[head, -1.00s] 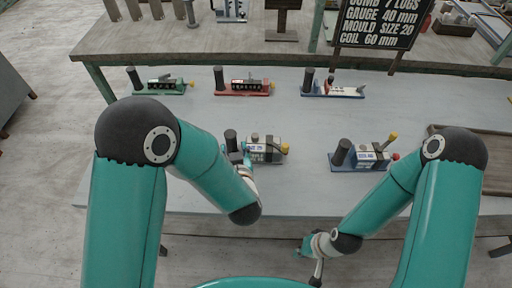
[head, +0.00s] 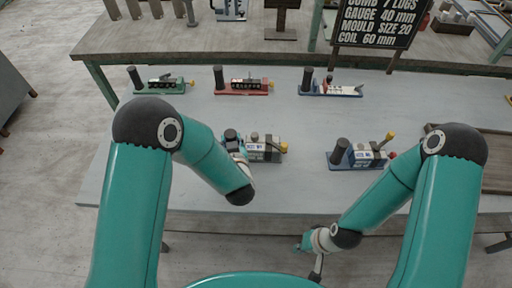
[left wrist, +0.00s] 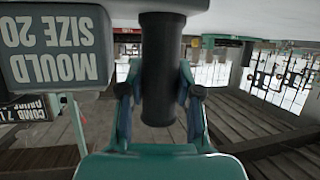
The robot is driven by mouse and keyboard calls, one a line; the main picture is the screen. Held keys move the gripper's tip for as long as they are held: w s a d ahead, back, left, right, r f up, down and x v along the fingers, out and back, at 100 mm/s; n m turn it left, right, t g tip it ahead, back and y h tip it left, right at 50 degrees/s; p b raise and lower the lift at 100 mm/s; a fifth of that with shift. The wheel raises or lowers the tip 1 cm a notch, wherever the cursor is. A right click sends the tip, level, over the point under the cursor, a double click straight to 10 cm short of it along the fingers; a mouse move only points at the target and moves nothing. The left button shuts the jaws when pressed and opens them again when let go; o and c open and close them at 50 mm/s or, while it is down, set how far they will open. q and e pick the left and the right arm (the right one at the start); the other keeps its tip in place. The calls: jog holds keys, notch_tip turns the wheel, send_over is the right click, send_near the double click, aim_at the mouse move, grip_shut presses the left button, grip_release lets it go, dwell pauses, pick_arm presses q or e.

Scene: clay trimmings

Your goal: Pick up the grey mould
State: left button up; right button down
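The grey mould (head: 263,149) sits on the pale table's near half, with a dark upright handle (head: 231,135) at its left and a yellow-tipped part at its right. In the left wrist view its grey block (left wrist: 55,48) shows upside-down lettering "MOULD SIZE 20". The black handle (left wrist: 161,65) stands between the fingers of my left gripper (left wrist: 160,88), which look open, with a narrow gap on the left side. In the head view my left gripper (head: 238,152) is at the handle, partly hidden by my arm. My right gripper (head: 304,243) is low before the table's front edge, its fingers too small to judge.
A blue-based device (head: 364,155) stands to the right. Green (head: 160,84), red (head: 243,86) and blue (head: 331,89) ones line the back. A wooden tray (head: 497,160) is at the right edge. A sign (head: 373,22) stands behind. Table between the rows is clear.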

aim_at(230, 134)
pick_arm(q)
grip_shut()
jog(key=shift+r, duration=0.1)
notch_tip(230, 134, up, 19)
jog(key=shift+f+b, duration=5.9)
jog(key=shift+f, duration=1.8)
